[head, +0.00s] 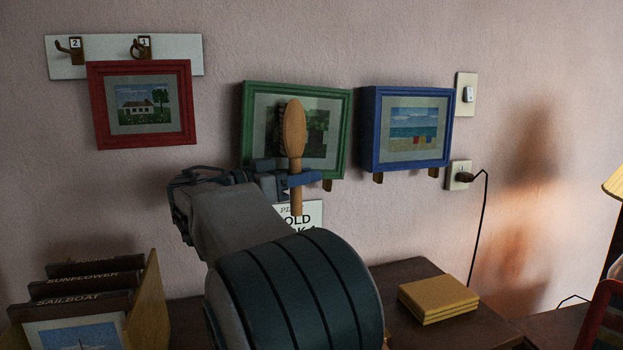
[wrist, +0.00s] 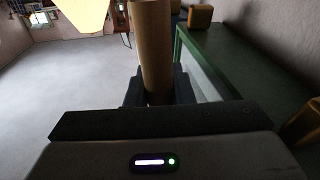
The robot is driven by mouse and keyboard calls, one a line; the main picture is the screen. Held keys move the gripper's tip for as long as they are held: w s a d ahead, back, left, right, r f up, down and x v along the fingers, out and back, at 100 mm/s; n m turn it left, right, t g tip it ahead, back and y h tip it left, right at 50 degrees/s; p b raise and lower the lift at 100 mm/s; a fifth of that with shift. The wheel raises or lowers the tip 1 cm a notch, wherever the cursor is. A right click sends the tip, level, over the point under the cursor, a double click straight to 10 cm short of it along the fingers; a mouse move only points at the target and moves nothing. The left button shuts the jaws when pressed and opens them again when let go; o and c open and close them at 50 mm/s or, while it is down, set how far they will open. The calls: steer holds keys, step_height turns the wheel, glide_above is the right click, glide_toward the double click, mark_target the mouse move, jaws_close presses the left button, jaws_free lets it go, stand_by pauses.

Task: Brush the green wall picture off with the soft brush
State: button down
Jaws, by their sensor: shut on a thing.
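The green wall picture (head: 335,132) hangs on the pink wall, in the middle of the head view, between a red-framed and a blue-framed picture. My gripper (head: 292,182) is shut on the handle of the soft brush (head: 294,130). The brush stands upright, wooden back showing, its dark bristles partly seen at the left. It hides the middle of the green picture. I cannot tell whether the bristles touch it. In the wrist view, the brush handle (wrist: 156,45) rises between my fingers, and the green frame (wrist: 245,65) lies close on the right.
The red picture (head: 150,108) hangs under a white hook board (head: 97,50). The blue picture (head: 368,130) is close on the right, near a switch (head: 468,94) and a plugged socket (head: 459,175). Below are a picture rack (head: 152,305), a sign (head: 312,214) and yellow books (head: 438,298).

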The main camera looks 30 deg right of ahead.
steer(key=a, duration=0.2)
steer(key=w+a, duration=0.1)
steer(key=shift+a+r, duration=0.25)
steer(key=shift+a, duration=0.1)
steer(key=shift+s+b, duration=0.1)
steer(key=shift+b, duration=0.2)
steer(key=s+a+b, duration=0.1)
steer(key=s+b, duration=0.3)
steer(key=s, duration=0.1)
steer(key=shift+s+a, duration=0.35)
steer(key=shift+s, duration=0.05)
steer(key=shift+b, duration=0.3)
